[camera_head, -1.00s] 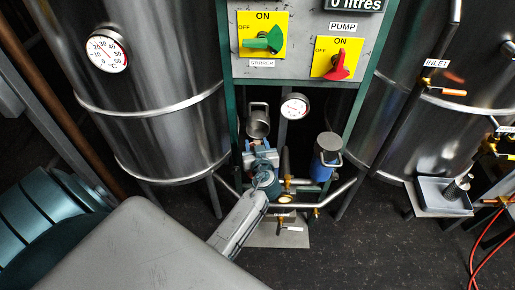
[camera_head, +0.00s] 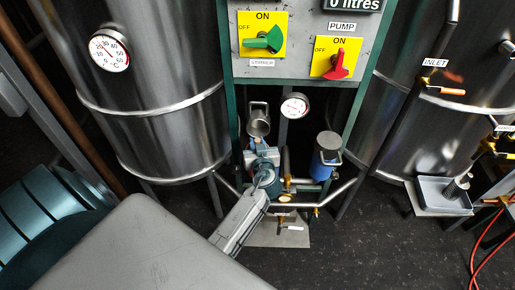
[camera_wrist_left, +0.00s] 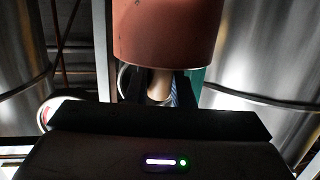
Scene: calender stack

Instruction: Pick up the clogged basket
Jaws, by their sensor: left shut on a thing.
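My left gripper (camera_head: 258,152) reaches in below the control panel and is shut. In the left wrist view, a reddish-brown cylinder (camera_wrist_left: 167,35), apparently the clogged basket, fills the top centre. A narrow pale part (camera_wrist_left: 160,82) at its end sits between the dark fingers. The exact contact is in shadow. In the head view, a metal cup-like vessel with a looped handle (camera_head: 258,122) stands just beyond the gripper; I cannot tell whether it is the same thing. My right gripper is not in view.
A blue canister with a grey lid (camera_head: 326,160) stands right of the gripper, among pipes and small valves. A dial gauge (camera_head: 295,106) is behind. Steel tanks flank the panel (camera_head: 300,65) closely. A grey tray (camera_head: 443,196) is at right.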

